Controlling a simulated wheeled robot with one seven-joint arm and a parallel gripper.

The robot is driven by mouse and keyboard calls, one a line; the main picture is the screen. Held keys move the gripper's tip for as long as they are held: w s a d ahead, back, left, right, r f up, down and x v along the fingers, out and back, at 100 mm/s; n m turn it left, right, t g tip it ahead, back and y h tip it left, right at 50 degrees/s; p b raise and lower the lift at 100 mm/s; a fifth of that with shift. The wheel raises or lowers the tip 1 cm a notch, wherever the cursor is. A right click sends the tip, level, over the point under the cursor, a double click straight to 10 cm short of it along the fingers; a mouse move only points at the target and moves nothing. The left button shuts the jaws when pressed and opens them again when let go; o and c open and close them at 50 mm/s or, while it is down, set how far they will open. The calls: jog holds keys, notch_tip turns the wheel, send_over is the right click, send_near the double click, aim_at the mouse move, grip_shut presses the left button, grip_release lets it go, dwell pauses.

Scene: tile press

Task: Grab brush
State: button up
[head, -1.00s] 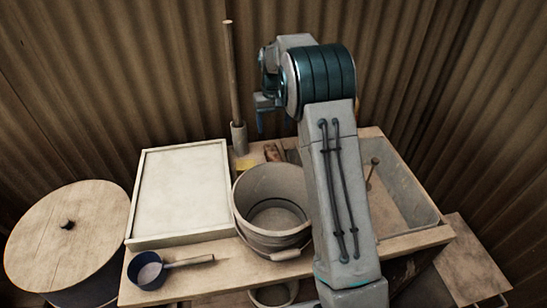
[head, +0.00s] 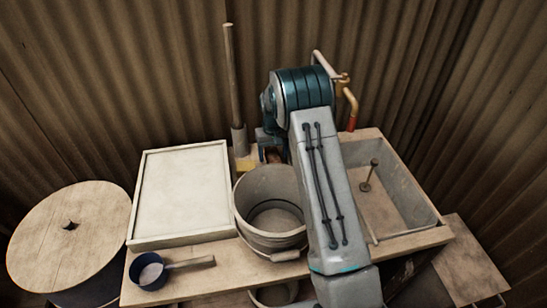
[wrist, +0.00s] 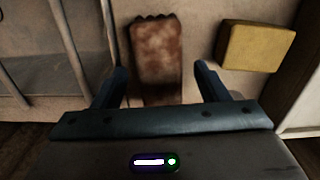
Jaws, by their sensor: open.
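The brush, a worn reddish-brown block (wrist: 156,58), lies on the bench top in the wrist view, with a jagged dark edge at its far end. In the head view a small part of it (head: 274,155) shows behind the bucket, partly hidden by my arm. My gripper (wrist: 155,85) is open, with one finger on each side of the brush's near part in the picture. I cannot tell how far above the brush the fingers are. Nothing is held.
A yellow sponge-like block (wrist: 256,46) lies right of the brush in the wrist view. A grey bucket (head: 249,208) stands in front of the brush. A stone sink (head: 400,205) is at right, a pale tray (head: 184,240) at left. A long-handled pole (head: 232,80) stands behind.

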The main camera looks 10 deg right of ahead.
jog(key=shift+f, duration=0.9)
jog(key=c, duration=1.1)
